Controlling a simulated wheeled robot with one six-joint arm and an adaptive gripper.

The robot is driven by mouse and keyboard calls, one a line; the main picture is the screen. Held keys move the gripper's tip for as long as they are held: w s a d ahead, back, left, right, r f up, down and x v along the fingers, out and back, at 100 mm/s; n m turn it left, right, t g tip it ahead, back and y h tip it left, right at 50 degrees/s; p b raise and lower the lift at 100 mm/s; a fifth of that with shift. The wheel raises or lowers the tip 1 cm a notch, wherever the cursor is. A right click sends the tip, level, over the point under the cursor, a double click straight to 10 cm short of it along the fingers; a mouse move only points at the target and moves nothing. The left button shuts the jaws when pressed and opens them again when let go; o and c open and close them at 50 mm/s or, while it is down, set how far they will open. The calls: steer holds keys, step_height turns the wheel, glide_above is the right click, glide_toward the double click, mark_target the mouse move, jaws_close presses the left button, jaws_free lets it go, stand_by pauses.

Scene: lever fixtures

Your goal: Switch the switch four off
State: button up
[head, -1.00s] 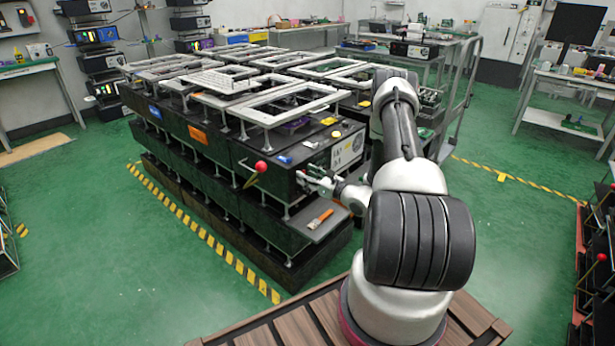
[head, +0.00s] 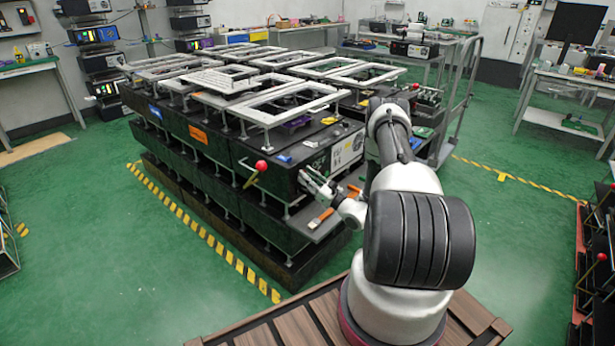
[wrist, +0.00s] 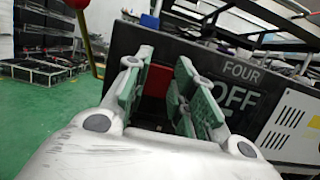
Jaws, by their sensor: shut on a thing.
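The red part of switch four (wrist: 157,80) shows between the green-padded fingers of my gripper (wrist: 160,78) in the wrist view. The words FOUR and OFF are printed on the dark panel (wrist: 215,50) just right of the fingers. My gripper (head: 316,183) is at the front face of the black box at the near end of the bench in the head view. Its fingers are shut on the switch, one on each side, and they hide part of it. The switch's exact tilt cannot be told.
A red-balled lever (head: 262,166) stands left of my gripper, and also shows in the wrist view (wrist: 84,20). A brush (head: 320,218) lies on the ledge below. Metal frames (head: 290,103) cover the bench top. Green floor (head: 150,270) is free to the left.

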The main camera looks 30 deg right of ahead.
steer(key=shift+f+t+y, duration=0.15)
steer(key=shift+t+y, duration=0.15)
steer(key=shift+t, duration=0.3)
steer(key=o, duration=1)
steer(key=v, duration=1.2)
